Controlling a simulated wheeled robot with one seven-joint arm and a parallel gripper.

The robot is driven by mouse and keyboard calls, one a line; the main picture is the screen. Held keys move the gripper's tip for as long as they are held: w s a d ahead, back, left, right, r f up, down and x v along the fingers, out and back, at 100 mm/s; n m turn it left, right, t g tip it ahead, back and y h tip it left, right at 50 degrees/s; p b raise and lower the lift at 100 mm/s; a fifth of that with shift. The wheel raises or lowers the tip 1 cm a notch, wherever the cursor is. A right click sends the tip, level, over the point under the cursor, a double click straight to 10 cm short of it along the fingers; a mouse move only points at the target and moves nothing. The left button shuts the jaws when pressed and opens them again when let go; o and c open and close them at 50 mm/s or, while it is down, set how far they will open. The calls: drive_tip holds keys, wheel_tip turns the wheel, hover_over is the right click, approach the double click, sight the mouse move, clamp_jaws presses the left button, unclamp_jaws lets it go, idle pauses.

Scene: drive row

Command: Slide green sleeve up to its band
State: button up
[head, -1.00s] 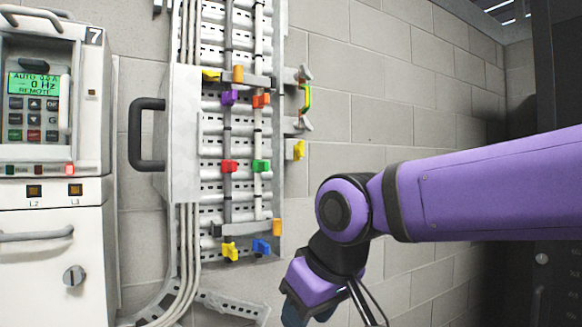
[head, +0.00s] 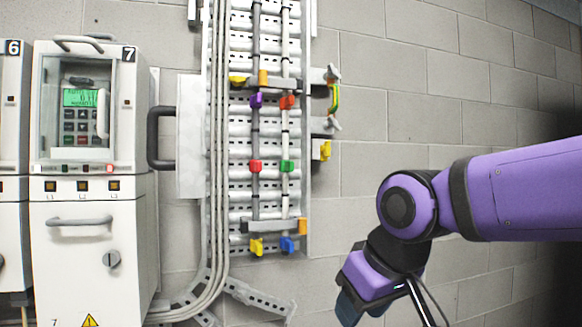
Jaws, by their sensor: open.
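The green sleeve (head: 287,166) is a small clip-like piece on the right-hand vertical rod of the wall rack, about mid-height. The rod shows a dark band (head: 285,130) above it, with a gap of bare rod between. A red sleeve (head: 256,166) sits level with it on the left-hand rod. My purple arm comes in from the right, and its wrist hangs down to the lower right of the rack, well apart from the sleeve. My gripper's fingers are out of the picture below the bottom edge.
Other coloured pieces include a purple one (head: 257,100), an orange-red one (head: 288,102) and a blue one (head: 287,244). A grey box with a black handle (head: 154,137) juts out left of the rods. Cabinet 7 (head: 95,250) stands left. The block wall at right is bare.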

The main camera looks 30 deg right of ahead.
drive_tip(key=w+d+r+t, duration=0.2)
drive_tip(key=w+r+t, duration=0.55)
drive_tip(key=w, duration=0.85)
drive_tip(key=m+t+h, duration=0.2)
drive_tip(key=t+h, duration=0.2)
approach(292, 165)
drive_tip(key=x, duration=1.1)
drive_tip(key=shift+w, duration=0.2)
